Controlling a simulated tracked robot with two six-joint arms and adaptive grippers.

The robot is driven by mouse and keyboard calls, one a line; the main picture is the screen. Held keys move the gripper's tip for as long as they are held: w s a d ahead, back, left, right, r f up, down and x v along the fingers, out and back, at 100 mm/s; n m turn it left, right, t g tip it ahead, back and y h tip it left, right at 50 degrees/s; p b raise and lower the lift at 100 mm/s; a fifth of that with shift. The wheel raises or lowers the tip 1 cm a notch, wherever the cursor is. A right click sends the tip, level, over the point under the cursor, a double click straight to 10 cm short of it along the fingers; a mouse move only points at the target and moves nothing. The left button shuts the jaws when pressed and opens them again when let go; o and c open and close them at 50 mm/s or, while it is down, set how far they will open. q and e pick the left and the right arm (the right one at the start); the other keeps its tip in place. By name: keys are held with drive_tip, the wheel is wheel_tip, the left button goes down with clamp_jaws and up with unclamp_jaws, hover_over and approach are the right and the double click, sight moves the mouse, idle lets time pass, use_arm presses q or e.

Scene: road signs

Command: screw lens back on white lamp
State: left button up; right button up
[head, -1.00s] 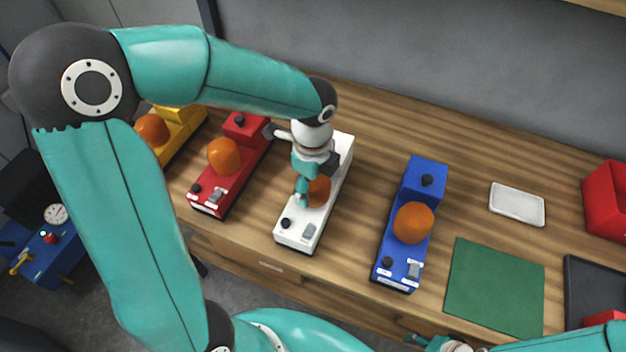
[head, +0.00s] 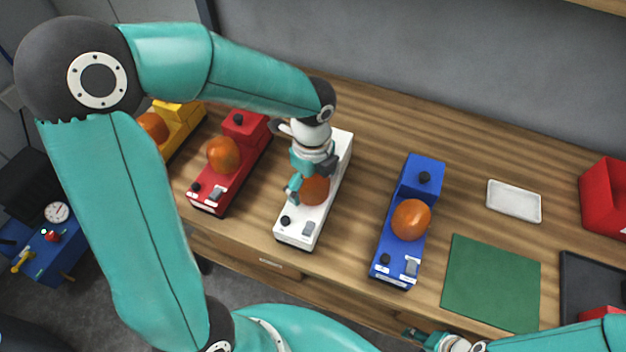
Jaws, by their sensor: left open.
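The white lamp (head: 297,233) stands on the wooden bench, between a red lamp and a blue lamp. An orange lens (head: 316,190) sits on the middle of the white lamp, partly hidden by my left gripper. My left gripper (head: 306,187) is open, with its fingers pointing down at the lens from above and a finger beside its left side. I cannot tell whether the fingers touch the lens. My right gripper (head: 422,338) is at the bottom edge, away from the lamps, and its fingers are too small to read.
A red lamp (head: 232,162), a yellow lamp (head: 183,122) and a blue lamp (head: 421,179) each carry an orange lens. To the right are a white tray (head: 514,201), a green mat (head: 491,284), a red bin (head: 606,195) and a dark tray (head: 590,285).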

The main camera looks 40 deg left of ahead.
use_arm(q)
drive_tip(key=shift+r, duration=0.2)
drive_tip(key=r, duration=0.7)
drive_tip(key=shift+w+r, duration=0.2)
drive_tip(key=shift+r, duration=0.15)
drive_tip(key=shift+s+r, duration=0.1)
